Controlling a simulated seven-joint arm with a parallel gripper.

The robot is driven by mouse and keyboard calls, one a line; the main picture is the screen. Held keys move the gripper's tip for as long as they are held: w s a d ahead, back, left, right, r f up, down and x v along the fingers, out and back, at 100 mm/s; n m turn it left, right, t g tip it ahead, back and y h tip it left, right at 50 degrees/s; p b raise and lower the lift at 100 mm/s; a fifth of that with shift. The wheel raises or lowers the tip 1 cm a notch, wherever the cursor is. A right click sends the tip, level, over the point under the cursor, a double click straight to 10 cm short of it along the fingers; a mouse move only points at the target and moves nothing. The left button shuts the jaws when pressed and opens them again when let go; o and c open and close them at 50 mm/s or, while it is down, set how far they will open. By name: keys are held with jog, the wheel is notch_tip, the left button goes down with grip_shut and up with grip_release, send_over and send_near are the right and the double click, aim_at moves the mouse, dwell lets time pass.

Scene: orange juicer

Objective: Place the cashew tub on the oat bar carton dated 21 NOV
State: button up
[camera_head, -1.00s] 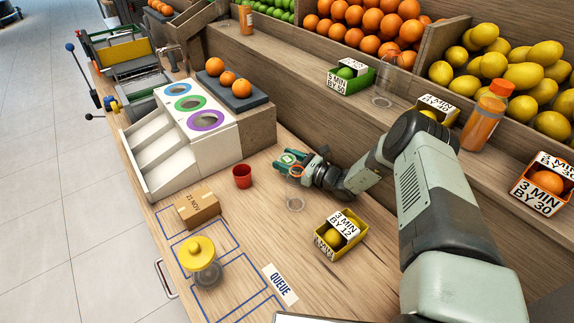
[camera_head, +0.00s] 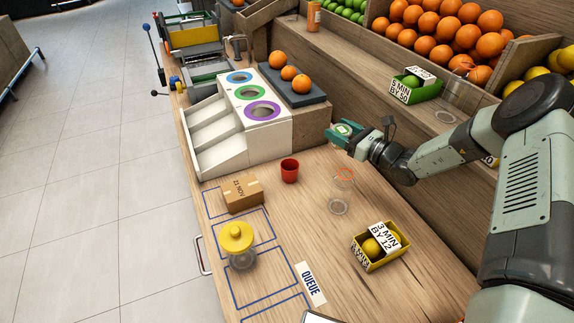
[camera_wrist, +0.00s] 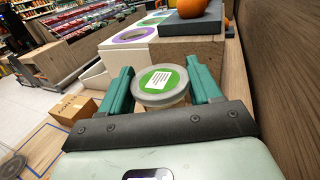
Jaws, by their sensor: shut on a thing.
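The cashew tub, a round tub with a grey rim and green lid label (camera_head: 343,130), is between the fingers of my gripper (camera_head: 346,136). It also shows in the wrist view (camera_wrist: 161,84), lid up, with a finger on each side. Its lid text is too small to read. My gripper (camera_wrist: 163,88) is shut on it and holds it above the counter, near the wooden block's front corner. The brown oat bar carton (camera_head: 242,197), marked 21 NOV, stands on the counter lower left of my gripper; it also shows in the wrist view (camera_wrist: 74,109). Its top looks bare.
A red cup (camera_head: 289,171) stands between carton and gripper. A yellow-lidded jar (camera_head: 238,244) stands in front of the carton, and a yellow lemon box (camera_head: 378,247) stands right. The white sorter (camera_head: 243,122) stands behind.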

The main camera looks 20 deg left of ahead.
jog(key=r, duration=0.9)
jog(key=shift+s+a, duration=0.1)
jog(key=shift+a, duration=0.1)
jog(key=s+a+n+g+y, duration=0.15)
jog(key=s+a+g, duration=0.25)
jog(key=s+a, duration=0.7)
jog(key=n+g, duration=0.3)
send_over(241, 187)
jog(key=shift+f, duration=7.65)
jog(key=shift+f, duration=0.1)
jog(key=o, duration=1.1)
